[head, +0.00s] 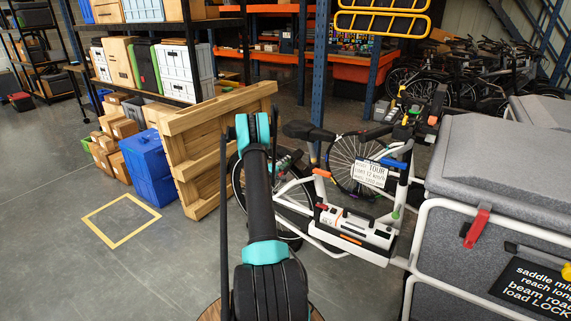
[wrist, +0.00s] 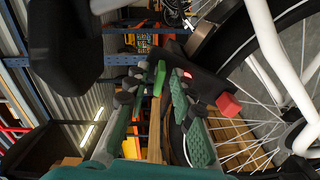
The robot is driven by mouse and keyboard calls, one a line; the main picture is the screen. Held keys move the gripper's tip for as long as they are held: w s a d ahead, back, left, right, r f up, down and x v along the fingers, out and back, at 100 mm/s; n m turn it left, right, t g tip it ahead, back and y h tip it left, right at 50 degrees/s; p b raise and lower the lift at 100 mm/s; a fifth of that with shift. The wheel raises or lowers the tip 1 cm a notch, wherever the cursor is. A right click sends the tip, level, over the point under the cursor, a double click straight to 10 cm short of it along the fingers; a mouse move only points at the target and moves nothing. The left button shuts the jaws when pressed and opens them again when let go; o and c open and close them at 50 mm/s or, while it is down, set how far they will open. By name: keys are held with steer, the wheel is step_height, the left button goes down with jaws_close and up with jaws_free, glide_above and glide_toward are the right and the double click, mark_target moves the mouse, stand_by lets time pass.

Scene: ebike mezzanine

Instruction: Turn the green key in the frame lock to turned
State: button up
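The frame lock (wrist: 207,84) is a dark body beside the spoked wheel in the wrist view, with a small lit red spot and a red block (wrist: 228,105) on it. A bright green upright piece, apparently the green key (wrist: 160,78), shows at the lock's left. My gripper (wrist: 163,84) has its fingers on either side of this green piece. A narrow gap shows on the right finger's side; contact on the left cannot be told. The key's turn angle is unclear. In the head view my arm covers much of the white bike's (head: 312,213) rear wheel, and the key cannot be made out.
A wooden pallet (head: 215,150) leans left of the bike, beside blue crates (head: 148,166). A grey cargo box (head: 490,165) with a white frame stands at the right. White frame tubes and the wheel (wrist: 268,75) are close to my gripper. Floor at left is open.

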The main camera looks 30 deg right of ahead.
steer(key=v, duration=0.7)
steer(key=shift+a, duration=0.25)
steer(key=shift+r, duration=0.1)
stand_by(0.4)
